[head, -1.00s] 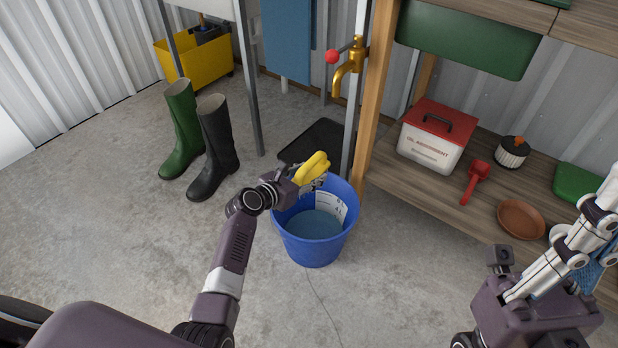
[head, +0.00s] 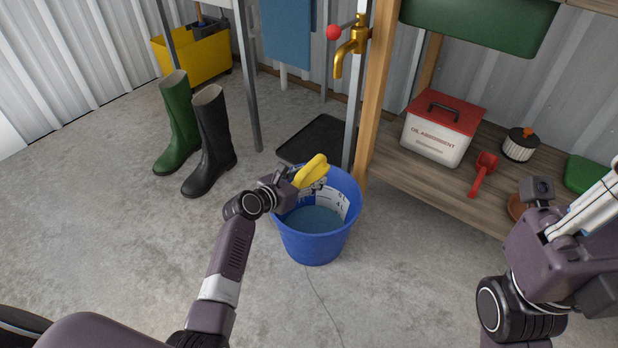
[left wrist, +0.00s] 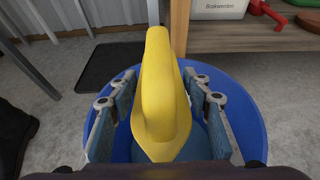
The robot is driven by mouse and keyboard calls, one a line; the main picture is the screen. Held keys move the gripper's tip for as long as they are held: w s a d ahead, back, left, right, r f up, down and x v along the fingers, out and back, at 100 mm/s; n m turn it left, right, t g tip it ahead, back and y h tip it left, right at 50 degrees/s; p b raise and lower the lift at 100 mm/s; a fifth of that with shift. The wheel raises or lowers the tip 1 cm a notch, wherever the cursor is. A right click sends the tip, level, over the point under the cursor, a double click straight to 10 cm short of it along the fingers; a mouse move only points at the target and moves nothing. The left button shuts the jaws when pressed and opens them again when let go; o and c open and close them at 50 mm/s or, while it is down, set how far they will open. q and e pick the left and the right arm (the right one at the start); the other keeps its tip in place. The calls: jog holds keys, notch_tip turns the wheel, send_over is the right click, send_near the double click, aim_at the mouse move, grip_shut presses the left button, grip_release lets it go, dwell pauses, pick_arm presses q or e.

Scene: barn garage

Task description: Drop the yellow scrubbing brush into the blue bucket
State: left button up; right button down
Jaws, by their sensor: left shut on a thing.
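The yellow scrubbing brush (head: 311,171) is held by my left gripper (head: 300,179) over the blue bucket. In the left wrist view the brush (left wrist: 160,95) stands between the two finger pads of the left gripper (left wrist: 160,110). The blue bucket (head: 313,245) stands on the concrete floor below, with a bluish inside and white markings on its inner wall. In the left wrist view the bucket rim (left wrist: 246,120) shows around the brush and fingers. My right arm is at the right edge of the head view; its fingertips are cut off by the frame.
A black boot (head: 211,140) and a green boot (head: 177,125) stand left of the bucket. A brass tap (head: 350,50) on a post and a black mat (head: 312,139) are behind it. A wooden shelf (head: 400,185) with a red-lidded box (head: 441,128) is at right.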

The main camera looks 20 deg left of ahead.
pick_arm(q)
jog(key=o, duration=1.3)
jog(key=shift+s, duration=0.1)
jog(key=v, duration=1.2)
